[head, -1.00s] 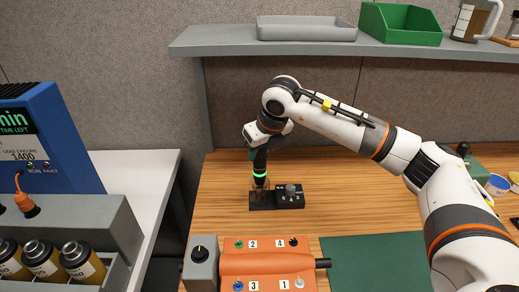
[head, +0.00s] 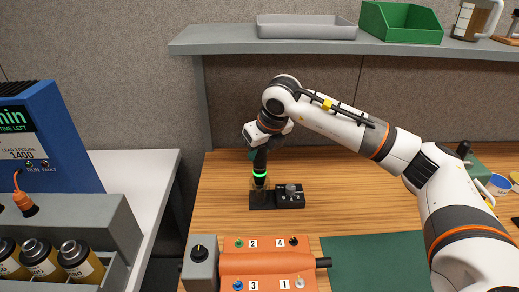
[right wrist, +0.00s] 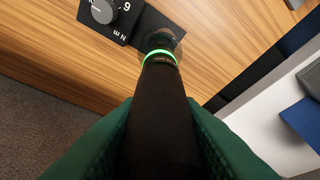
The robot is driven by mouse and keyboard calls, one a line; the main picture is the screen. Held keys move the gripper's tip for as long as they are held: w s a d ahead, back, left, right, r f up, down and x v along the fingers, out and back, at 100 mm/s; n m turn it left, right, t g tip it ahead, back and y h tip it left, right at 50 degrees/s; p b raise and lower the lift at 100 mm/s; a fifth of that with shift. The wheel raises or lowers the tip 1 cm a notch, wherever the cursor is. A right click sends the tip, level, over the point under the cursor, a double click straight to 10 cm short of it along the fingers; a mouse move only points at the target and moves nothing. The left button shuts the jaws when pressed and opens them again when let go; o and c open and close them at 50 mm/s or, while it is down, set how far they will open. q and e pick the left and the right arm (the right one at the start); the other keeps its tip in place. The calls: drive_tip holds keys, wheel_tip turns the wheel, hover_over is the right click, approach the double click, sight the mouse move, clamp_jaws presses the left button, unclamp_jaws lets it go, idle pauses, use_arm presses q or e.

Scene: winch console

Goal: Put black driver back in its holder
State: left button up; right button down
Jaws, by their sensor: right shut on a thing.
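The black driver (head: 260,166), with a glowing green ring, stands about upright over a small black base (head: 291,201). Its lower end is at a clear cup-like holder (head: 259,185) on the left part of that base. In the right wrist view the driver (right wrist: 160,105) runs down to the clear holder rim (right wrist: 164,38). I cannot tell how deep the tip sits. My right gripper (head: 262,151) is shut on the driver's upper body, with green pads on both sides in the right wrist view. My left gripper is out of view.
A grey knob (head: 291,190) stands on the base beside the holder. In front are an orange console (head: 266,264) with numbered switches and a green mat (head: 375,262). A grey shelf (head: 340,48) with trays is behind.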

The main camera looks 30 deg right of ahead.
sight(259, 159)
drive_tip(key=shift+f+b, duration=0.65)
drive_tip(key=shift+f, duration=0.25)
drive_tip(key=shift+f+b, duration=0.6)
drive_tip(key=shift+b, duration=0.05)
drive_tip(key=c, duration=1)
unclamp_jaws()
drive_tip(key=shift+o, duration=0.2)
drive_tip(key=b+v, duration=0.2)
drive_tip(key=v, duration=1)
